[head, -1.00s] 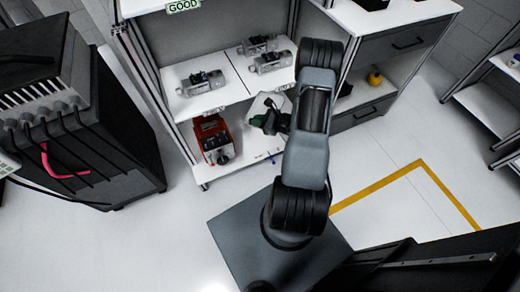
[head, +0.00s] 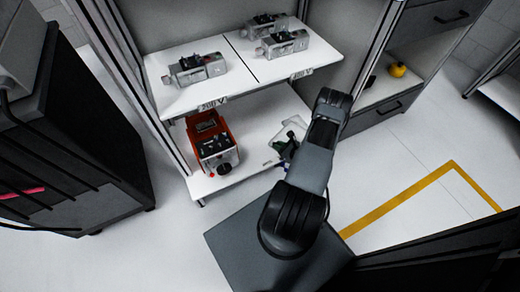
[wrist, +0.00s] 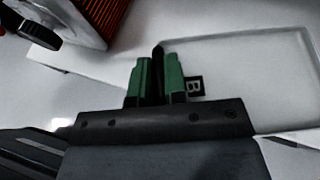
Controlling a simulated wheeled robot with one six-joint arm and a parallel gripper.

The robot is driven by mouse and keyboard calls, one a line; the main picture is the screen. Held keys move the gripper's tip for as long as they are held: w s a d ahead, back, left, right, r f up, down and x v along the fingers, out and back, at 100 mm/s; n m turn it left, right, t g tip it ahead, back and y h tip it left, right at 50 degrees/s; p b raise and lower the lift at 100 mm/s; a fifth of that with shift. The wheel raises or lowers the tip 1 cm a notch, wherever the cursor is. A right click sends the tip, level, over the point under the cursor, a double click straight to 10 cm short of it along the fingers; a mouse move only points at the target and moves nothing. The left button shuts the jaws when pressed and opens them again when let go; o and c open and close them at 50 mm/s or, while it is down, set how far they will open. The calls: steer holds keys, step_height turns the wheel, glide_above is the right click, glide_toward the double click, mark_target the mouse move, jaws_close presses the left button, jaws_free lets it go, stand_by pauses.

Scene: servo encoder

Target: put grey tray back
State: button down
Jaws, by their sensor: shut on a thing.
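The grey tray (wrist: 245,75) is a pale, shallow, rounded rectangle at the right of the wrist view, with a black label marked B near my gripper. My gripper (wrist: 158,68) has green fingers, shut on the tray's near left edge, with a dark strip between them. In the head view my gripper (head: 290,138) is at the right part of the lower shelf (head: 253,122). The tray (head: 299,123) is mostly hidden there behind my arm and fingers. I cannot tell whether it touches the shelf.
An orange and black device (head: 211,143) stands on the lower shelf, left of the tray; its ribbed orange side shows in the wrist view (wrist: 103,15). The upper shelf (head: 240,68) with several grey servo units is above. A drawer cabinet (head: 385,112) stands to the right.

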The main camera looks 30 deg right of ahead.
steer(key=w+a+f+b, duration=0.1)
steer(key=w+f, duration=0.1)
steer(key=w, duration=0.1)
steer(key=w+a+f+b, duration=0.1)
steer(key=w+a+f, duration=0.1)
steer(key=w+f, duration=0.1)
steer(key=w+a+f+b, duration=0.2)
steer(key=w+f, duration=0.1)
steer(key=shift+w+a, duration=0.2)
steer(key=shift+w+a+f+b, duration=0.25)
steer(key=shift+f+b, duration=0.1)
steer(key=shift+f, duration=0.15)
steer(key=shift+w+f+b, duration=0.1)
steer(key=shift+f+b, duration=0.55)
steer(key=shift+f, duration=0.9)
steer(key=shift+f, duration=0.2)
steer(key=c, duration=1.2)
jaws_free()
steer(key=shift+o, duration=0.2)
steer(key=shift+r, duration=0.1)
